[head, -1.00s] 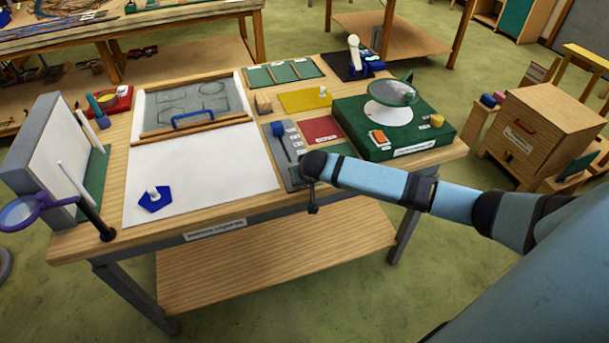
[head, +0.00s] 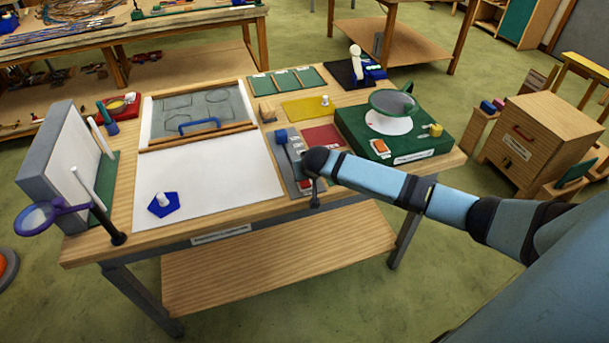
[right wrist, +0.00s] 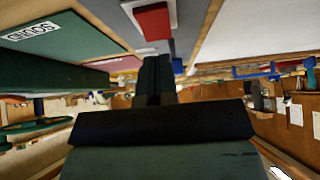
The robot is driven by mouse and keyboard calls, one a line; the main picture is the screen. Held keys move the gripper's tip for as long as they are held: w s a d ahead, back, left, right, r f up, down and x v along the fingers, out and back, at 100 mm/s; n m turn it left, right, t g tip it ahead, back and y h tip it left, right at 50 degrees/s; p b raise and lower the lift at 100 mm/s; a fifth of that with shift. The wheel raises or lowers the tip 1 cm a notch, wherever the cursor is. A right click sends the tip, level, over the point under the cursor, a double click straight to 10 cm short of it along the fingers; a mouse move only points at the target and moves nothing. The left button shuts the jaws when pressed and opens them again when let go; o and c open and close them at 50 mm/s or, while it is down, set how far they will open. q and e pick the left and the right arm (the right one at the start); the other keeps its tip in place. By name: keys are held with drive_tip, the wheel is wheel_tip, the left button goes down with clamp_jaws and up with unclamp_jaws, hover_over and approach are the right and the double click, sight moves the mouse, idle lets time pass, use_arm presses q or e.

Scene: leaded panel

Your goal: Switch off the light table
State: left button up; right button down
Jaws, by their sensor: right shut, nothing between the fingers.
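The light table's bright white panel (head: 200,181) lies on the front of the wooden bench. A grey strip (head: 283,157) with a blue-handled tool or lever runs along its right side. A red rocker switch (right wrist: 153,20) sits on a grey plate at the top of the right wrist view. In the head view it is mostly hidden by my right wrist. My right gripper (right wrist: 157,62) is shut and empty, with its fingertips just short of the red switch in that view. I cannot tell whether they touch it. My left gripper is out of view.
A green box (head: 408,146) with a round disc and an orange switch stands right of the strip. A blue pentagon piece (head: 164,205) lies on the white panel. A grey upright board (head: 60,147) and a purple magnifier (head: 37,217) are at the left.

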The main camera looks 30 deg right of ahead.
use_arm(q)
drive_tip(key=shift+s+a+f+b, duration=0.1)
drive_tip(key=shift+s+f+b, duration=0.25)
drive_tip(key=shift+b, duration=0.55)
use_arm(e)
drive_tip(key=v, duration=1.1)
drive_tip(key=shift+w, duration=0.2)
drive_tip(key=s+a+f+n+y, duration=0.2)
drive_tip(key=s+a+f+y, duration=0.1)
drive_tip(key=s+a+f, duration=0.45)
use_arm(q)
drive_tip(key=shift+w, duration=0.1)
use_arm(e)
drive_tip(key=s+a+f+n+t, duration=0.1)
drive_tip(key=s+a+f, duration=0.1)
drive_tip(key=s, duration=0.5)
drive_tip(key=s+a+f+n+t+y, duration=0.1)
drive_tip(key=s+a+f, duration=0.2)
drive_tip(key=s, duration=0.4)
drive_tip(key=s+a+f+n+t, duration=0.1)
drive_tip(key=s+a+f+t, duration=0.1)
drive_tip(key=s, duration=0.5)
drive_tip(key=shift+a+f+n+y, duration=0.3)
drive_tip(key=shift+a+f, duration=0.35)
drive_tip(key=shift+a, duration=0.35)
